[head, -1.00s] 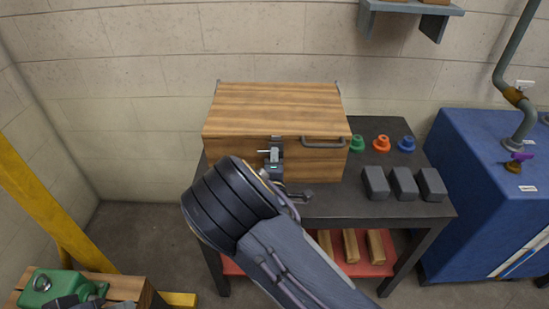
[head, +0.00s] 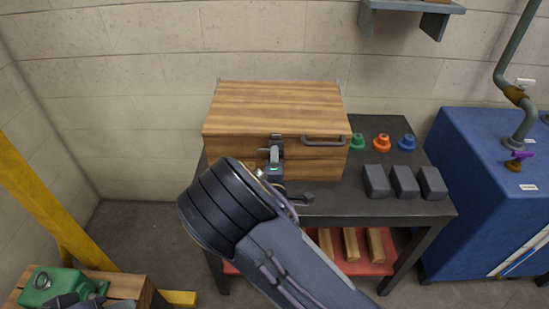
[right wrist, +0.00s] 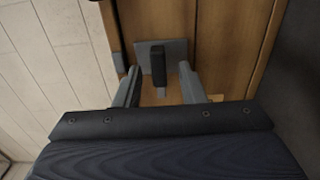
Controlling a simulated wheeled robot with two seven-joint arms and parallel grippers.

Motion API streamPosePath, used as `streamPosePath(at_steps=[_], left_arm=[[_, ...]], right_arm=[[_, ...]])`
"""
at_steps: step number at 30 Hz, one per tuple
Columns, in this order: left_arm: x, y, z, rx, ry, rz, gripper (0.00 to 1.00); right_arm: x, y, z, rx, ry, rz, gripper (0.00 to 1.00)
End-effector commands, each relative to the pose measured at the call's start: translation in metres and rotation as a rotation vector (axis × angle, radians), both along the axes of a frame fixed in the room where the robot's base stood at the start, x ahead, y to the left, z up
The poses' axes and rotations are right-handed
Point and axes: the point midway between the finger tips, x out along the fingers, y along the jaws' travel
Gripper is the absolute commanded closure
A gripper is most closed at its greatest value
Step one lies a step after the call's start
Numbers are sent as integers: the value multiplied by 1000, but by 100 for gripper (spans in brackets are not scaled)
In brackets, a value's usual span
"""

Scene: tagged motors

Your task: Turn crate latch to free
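The wooden crate (head: 275,105) stands shut on the dark table, with its latch (head: 277,148) on the front face. In the right wrist view the latch (right wrist: 158,65) is a dark bar on a grey plate. My right gripper (right wrist: 160,88) is open, with one finger on each side of the bar. I see gaps beside the bar, so it is not clamped. In the head view my right gripper (head: 275,172) is at the crate's front, partly hidden by my wrist. Dark grey parts at the bottom left edge may be my left gripper; its state is unclear.
Green, orange (head: 381,143) and blue knobbed pieces and several grey blocks (head: 404,182) stand right of the crate. A blue cabinet (head: 480,200) is at the right. A green canister (head: 50,286) sits bottom left. The crate's handle (head: 323,141) is right of the latch.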

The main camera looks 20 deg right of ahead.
Motion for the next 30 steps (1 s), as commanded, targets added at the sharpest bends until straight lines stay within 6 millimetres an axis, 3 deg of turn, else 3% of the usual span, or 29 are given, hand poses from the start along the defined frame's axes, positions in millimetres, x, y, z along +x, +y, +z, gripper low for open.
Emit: streamPosePath(at_steps=[6, 12, 30], left_arm=[[0, 0, -4, 0, 0, 0, 64], [0, 0, -5, 0, 0, 0, 64], [0, 0, -4, 0, 0, 0, 64]], right_arm=[[-37, 12, 0, -2, 1, 5, 64], [-60, 18, 0, -2, 1, 3, 64], [-64, 18, -1, 15, 8, -1, 64]])
